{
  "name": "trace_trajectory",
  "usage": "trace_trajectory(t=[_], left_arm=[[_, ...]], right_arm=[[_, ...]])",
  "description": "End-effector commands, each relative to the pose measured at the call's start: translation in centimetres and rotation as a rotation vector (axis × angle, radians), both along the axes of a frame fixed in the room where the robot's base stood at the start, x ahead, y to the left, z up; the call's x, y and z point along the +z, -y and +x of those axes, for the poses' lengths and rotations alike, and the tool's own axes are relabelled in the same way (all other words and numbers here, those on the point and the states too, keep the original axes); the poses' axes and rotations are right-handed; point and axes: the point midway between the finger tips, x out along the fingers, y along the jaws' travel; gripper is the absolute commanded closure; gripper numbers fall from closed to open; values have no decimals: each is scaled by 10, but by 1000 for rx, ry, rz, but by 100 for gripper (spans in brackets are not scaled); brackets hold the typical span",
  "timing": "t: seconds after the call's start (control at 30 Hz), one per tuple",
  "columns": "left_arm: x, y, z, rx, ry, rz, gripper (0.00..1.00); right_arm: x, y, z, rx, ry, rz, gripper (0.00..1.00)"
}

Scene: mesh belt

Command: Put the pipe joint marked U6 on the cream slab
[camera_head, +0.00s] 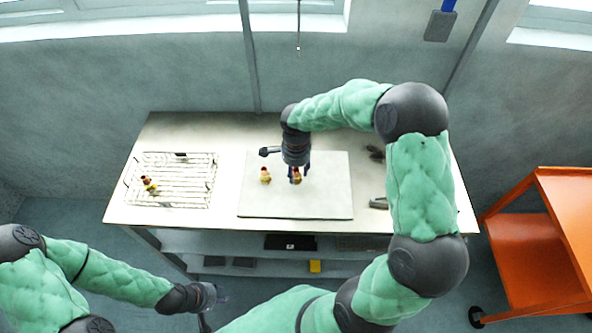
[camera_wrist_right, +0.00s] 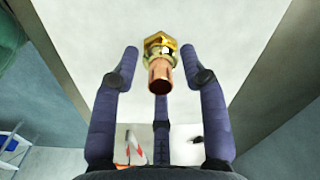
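The cream slab (camera_head: 325,200) lies flat on the table. A brass and copper pipe joint (camera_head: 265,174) stands on its left part. A second pipe joint (camera_head: 297,178) is at my right gripper (camera_head: 296,178), over the slab. In the right wrist view this brass and copper joint (camera_wrist_right: 160,62) sits between the fingers of my right gripper (camera_wrist_right: 160,55), with gaps on both sides, so the gripper is open around it. More pipe joints (camera_head: 149,186) lie in the wire basket. No U6 mark is legible. My left gripper (camera_head: 213,300) is low, in front of the table; its fingers are unclear.
The wire basket (camera_head: 196,205) stands on the left of the table (camera_head: 150,220). Small dark objects (camera_head: 375,152) and a grey item (camera_head: 379,203) lie right of the slab. An orange cart (camera_head: 540,240) stands to the right. The front and right of the slab are bare.

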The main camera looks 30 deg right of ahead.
Motion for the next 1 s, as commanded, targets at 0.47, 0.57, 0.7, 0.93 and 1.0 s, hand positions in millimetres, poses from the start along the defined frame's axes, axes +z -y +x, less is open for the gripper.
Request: trace_trajectory(t=[0.47,0.57,0.7,0.93,1.0], left_arm=[[7,0,0,0,0,0,66],[10,0,0,0,0,0,66],[14,0,0,0,0,0,66],[18,0,0,0,0,0,66],[19,0,0,0,0,0,66]], right_arm=[[27,0,1,-2,4,-1,56],[47,0,1,0,5,-1,56],[76,0,1,-1,5,-1,56],[111,0,0,0,2,0,56],[117,0,0,0,2,0,56]])
